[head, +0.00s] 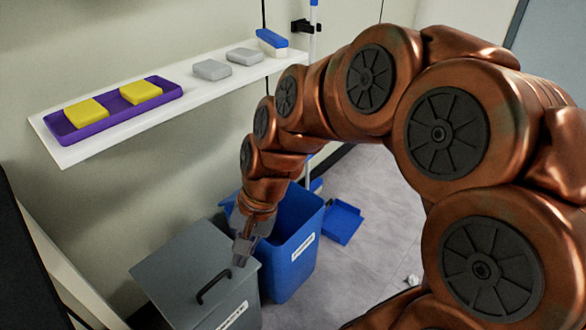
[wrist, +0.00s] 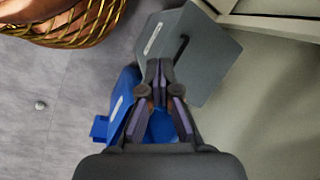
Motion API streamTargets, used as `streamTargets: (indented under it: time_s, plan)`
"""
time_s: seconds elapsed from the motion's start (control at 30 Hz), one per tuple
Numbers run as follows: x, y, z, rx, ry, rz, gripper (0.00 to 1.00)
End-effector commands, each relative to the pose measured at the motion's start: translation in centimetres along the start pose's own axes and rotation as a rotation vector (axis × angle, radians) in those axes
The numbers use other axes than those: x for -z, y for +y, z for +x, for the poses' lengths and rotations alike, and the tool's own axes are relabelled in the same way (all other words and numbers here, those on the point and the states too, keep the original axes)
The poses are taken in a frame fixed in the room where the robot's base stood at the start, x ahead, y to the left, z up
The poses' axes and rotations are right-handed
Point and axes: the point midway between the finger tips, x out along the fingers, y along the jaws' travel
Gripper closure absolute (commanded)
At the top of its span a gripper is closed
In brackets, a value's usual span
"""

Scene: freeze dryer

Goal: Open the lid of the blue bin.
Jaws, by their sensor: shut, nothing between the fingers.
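The blue bin (head: 290,265) stands on the floor in the head view, with a white label on its front. Its top looks open, with blue inner walls showing; I see no separate lid on it, though my arm hides part of the top. Left of it is a grey bin with a flat grey lid (head: 180,262) and a black handle (head: 213,287). My gripper (head: 240,262) is shut and empty, pointing down near the grey lid's right edge, close to the handle. In the wrist view, the shut fingertips (wrist: 159,64) overlap the grey lid (wrist: 208,45), with the blue bin (wrist: 124,88) partly hidden behind the fingers.
A white wall shelf (head: 95,147) holds a purple tray (head: 115,114) with yellow sponges, grey blocks and a blue-and-white brush (head: 272,43). A blue dustpan (head: 343,222) lies behind the blue bin. A small white crumpled thing (head: 412,281) lies on otherwise clear floor at right.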

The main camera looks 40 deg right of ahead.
Motion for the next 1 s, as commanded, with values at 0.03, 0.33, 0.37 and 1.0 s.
streamTargets:
  time_s: [0.03,0.33,0.37,1.0]
  plan:
    - [2.3,-0.6,0.9,0.074,0.006,0.124,1.00]
    - [16.8,-1.1,-1.6,0.551,-0.008,0.922,1.00]
    - [18.4,-0.5,-2.0,0.602,-0.017,1.006,1.00]
    - [33.3,11.7,-6.9,1.139,-0.189,1.818,1.00]
